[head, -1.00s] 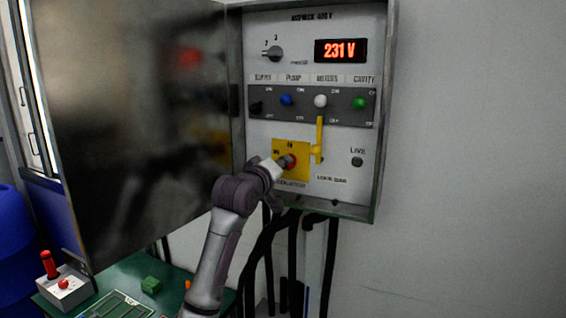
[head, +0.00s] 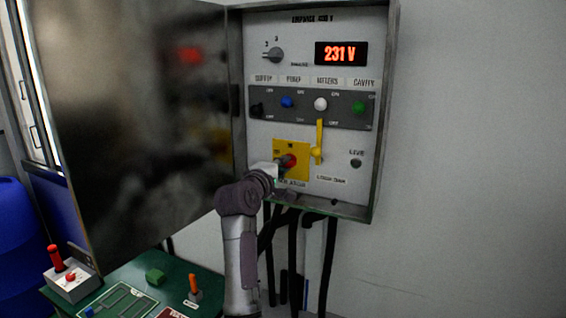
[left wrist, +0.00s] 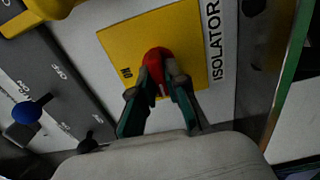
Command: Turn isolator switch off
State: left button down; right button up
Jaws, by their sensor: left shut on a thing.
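The isolator switch is a red knob (head: 290,160) on a yellow plate (head: 304,172) low in the open grey cabinet. My left gripper (head: 284,163) reaches it from below left and is shut on the knob. In the left wrist view the red knob (left wrist: 156,62) sits between the two green-and-grey fingers (left wrist: 157,88). The plate (left wrist: 190,30) has an "ISOLATOR" label beside it, and part of its marking is hidden by the gripper in the head view. My right gripper is not in view.
A yellow lever (head: 319,140) stands just right of the plate. Above are coloured toggle switches, a rotary selector (head: 274,55) and a display reading 231 V (head: 341,53). The cabinet door (head: 140,130) hangs open at left. A green table (head: 130,272) stands below with small items.

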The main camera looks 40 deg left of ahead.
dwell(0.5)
pick_arm(q)
jog(key=c, duration=1.2)
grip_release()
jog(key=shift+a, duration=0.1)
jog(key=v, duration=1.2)
